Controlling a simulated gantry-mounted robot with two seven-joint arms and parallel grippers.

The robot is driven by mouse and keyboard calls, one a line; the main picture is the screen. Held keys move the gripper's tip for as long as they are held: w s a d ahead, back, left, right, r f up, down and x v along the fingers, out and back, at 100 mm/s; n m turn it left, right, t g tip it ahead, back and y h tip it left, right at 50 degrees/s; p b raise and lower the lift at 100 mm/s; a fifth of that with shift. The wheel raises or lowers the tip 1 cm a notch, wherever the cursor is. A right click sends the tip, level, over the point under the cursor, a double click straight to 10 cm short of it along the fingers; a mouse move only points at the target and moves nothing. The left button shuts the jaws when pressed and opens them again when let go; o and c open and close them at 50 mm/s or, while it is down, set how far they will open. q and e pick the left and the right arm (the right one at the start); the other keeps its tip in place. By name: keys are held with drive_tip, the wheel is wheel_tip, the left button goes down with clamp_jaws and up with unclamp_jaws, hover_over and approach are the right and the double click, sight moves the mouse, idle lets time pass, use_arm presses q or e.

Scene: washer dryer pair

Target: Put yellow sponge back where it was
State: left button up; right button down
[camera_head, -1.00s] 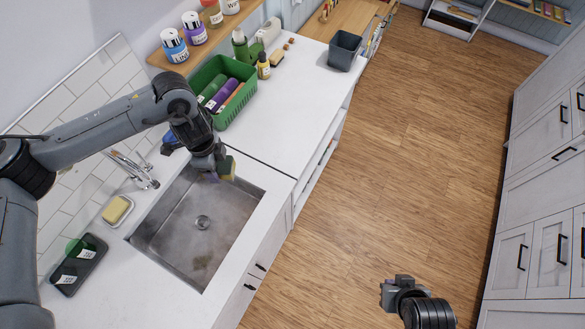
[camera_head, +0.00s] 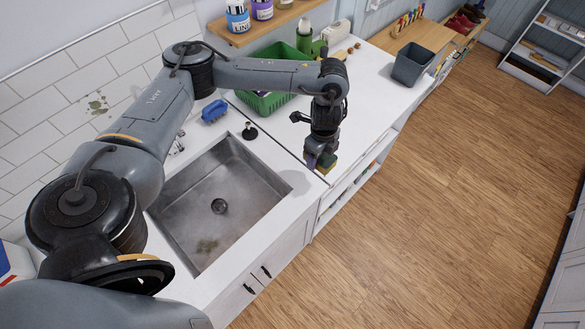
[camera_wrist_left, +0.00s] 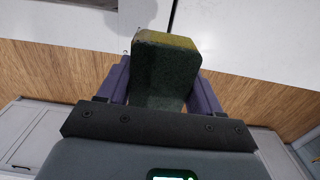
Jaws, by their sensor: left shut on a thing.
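The yellow sponge (camera_head: 327,163), with a dark green side, is between the fingers of my left gripper (camera_head: 321,164). The gripper is shut on it and points down, near the counter's front edge to the right of the sink. In the left wrist view the sponge (camera_wrist_left: 165,70) fills the gap between the purple fingers, its green side facing the camera and a yellow strip at its top edge. Whether it touches the counter I cannot tell. My right gripper is out of view.
The steel sink (camera_head: 252,198) is left of the gripper, with a dark stain inside. A blue brush (camera_head: 213,111) and a black stopper (camera_head: 249,132) lie behind it. A green basket (camera_head: 262,103) stands behind my arm. A grey bin (camera_head: 411,64) stands farther along the white counter (camera_head: 372,100).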

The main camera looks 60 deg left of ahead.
sight(286, 165)
use_arm(q)
drive_tip(key=s+a+f+b, duration=0.1)
drive_tip(key=a, duration=0.1)
drive_tip(key=s+a+f+b, duration=0.1)
drive_tip(key=a+f, duration=0.1)
drive_tip(key=s+a+f+b, duration=0.1)
drive_tip(key=a+f, duration=0.1)
drive_tip(key=shift+s+f+b, duration=0.15)
drive_tip(key=shift+s+b, duration=0.2)
drive_tip(key=shift+s, duration=0.05)
drive_tip(key=a, duration=0.1)
drive_tip(key=s+a+f, duration=0.2)
drive_tip(key=shift+s+a, duration=0.1)
drive_tip(key=shift+a, duration=0.3)
drive_tip(key=shift+f, duration=2.1)
drive_tip(key=shift+f, duration=0.15)
drive_tip(key=o, duration=0.9)
